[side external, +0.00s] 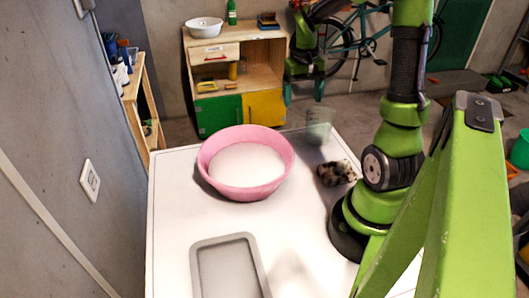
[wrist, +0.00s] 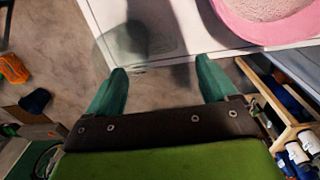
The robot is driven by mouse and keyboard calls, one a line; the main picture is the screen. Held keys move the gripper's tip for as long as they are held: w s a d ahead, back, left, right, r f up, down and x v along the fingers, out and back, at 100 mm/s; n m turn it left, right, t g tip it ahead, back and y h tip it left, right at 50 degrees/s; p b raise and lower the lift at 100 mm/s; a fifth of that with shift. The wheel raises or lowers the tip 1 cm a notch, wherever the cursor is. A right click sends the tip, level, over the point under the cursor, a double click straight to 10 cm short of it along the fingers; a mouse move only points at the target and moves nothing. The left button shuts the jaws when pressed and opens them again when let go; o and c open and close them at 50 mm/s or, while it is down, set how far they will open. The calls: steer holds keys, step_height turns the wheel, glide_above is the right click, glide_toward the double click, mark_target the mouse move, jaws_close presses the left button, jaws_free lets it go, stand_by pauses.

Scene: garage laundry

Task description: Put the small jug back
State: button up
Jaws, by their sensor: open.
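A see-through jug (side external: 319,125), likely the small jug, stands at the far edge of the white table, right of the pink basin. In the wrist view a faint, see-through round shape (wrist: 120,42), apparently the same jug, shows at upper left, beyond the left fingertip. My gripper (side external: 304,92) is open, with teal fingers pointing down, just above and behind the jug in the side view. In the wrist view my gripper (wrist: 162,68) has nothing between its fingers. The jug's handle cannot be made out.
The pink basin (side external: 203,168) stands on the white table (side external: 172,225), with a grey tray (side external: 198,270) in front. A mottled dark object (side external: 337,173) lies beside my arm's base. A wooden cabinet (side external: 262,52) stands behind; a wooden shelf (side external: 134,88) stands at left.

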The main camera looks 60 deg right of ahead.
steer(key=shift+r, duration=0.5)
steer(key=s+a+r+n+t, duration=0.1)
steer(key=a+r+t, duration=0.1)
steer(key=a, duration=0.6)
steer(key=s+a+r+n+t+y, duration=0.1)
steer(key=a+r+n+t, duration=0.1)
steer(key=a, duration=0.7)
steer(key=s+a+r+n+t+y, duration=0.1)
steer(key=a+r+n+t, duration=0.1)
steer(key=a+r, duration=0.3)
steer(key=a+t, duration=0.1)
steer(key=a, duration=0.2)
steer(key=shift+s+a, duration=0.3)
